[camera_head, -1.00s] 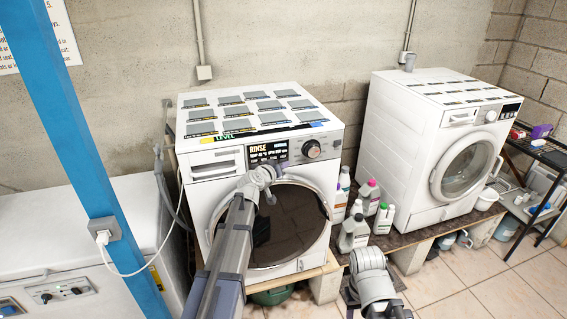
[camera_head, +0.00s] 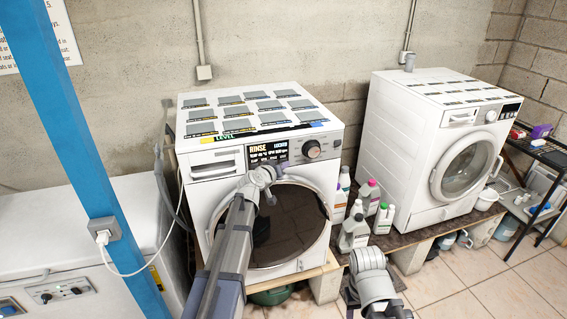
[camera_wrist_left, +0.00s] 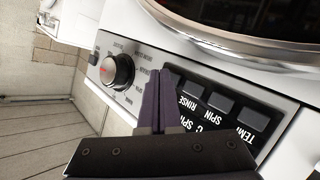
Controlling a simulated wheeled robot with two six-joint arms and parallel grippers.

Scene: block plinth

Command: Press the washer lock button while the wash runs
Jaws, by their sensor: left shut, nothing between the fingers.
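The near washer (camera_head: 216,170) is white with a dark round door. Its display (camera_head: 267,152) reads RINSE, with LOCKED at its upper right. In the left wrist view the panel appears upside down, with a round knob (camera_wrist_left: 117,70) and grey square buttons (camera_wrist_left: 220,103) along the dark display. My left gripper (camera_head: 270,171) is at the panel's lower edge. Its fingers (camera_wrist_left: 158,76) are shut and empty, with the tips between the knob and the nearest visible button. They cover part of the panel, so I cannot tell whether they touch a button.
Several detergent bottles (camera_head: 354,232) stand right of the near washer. A second washer (camera_head: 405,140) stands farther right. A blue post (camera_head: 80,130) with a white cable stands at the left. Tiled floor (camera_head: 480,285) is open at the lower right.

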